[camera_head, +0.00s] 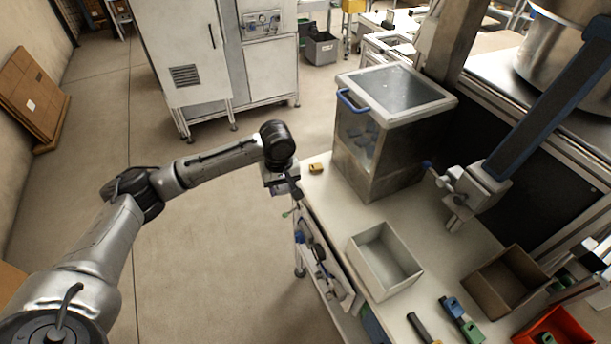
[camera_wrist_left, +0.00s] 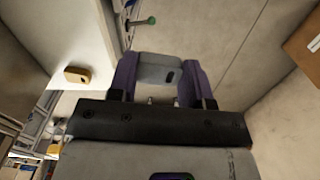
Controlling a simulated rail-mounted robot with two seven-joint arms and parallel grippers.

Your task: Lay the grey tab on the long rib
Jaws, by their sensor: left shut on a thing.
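My left gripper (camera_head: 287,188) hangs beside the worktable's far left corner, over the floor edge. In the left wrist view, the two purple fingers of my left gripper (camera_wrist_left: 160,82) are shut on the grey tab (camera_wrist_left: 158,68), a rounded block with a dark slot. The tab is held off any surface, with the floor behind it. In the head view the tab cannot be told apart from the gripper. I cannot pick out the long rib in either view.
A yellow block (camera_head: 316,168) lies near the table corner; it also shows in the wrist view (camera_wrist_left: 77,75). A tall glass-topped bin (camera_head: 397,90), a pale open box (camera_head: 358,256) and a brown box (camera_head: 478,292) stand on the worktable (camera_head: 330,205). A green-tipped rod (camera_head: 286,214) sticks out below.

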